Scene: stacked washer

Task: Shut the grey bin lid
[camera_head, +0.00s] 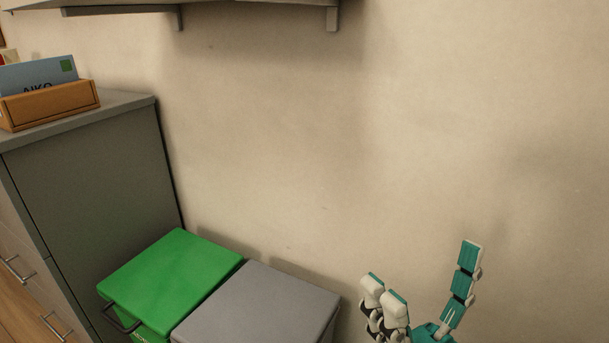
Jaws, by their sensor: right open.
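The grey bin lid (262,305) lies flat in the lower middle of the head view, at about the same height as the green lid beside it. Its front edge is cut off by the bottom of the picture, so I cannot tell whether it sits fully down there. A little of the bin's side shows below its right edge. My right gripper (422,272) is to the right of the grey lid, apart from it, with its fingers spread and pointing up. It is open and empty. My left gripper is not in view.
A green bin lid (170,275) with a dark handle (120,318) is left of the grey one. A grey cabinet (95,170) at left holds a wooden box (50,104). A shelf (230,3) is above. The wall (400,150) is behind the bins.

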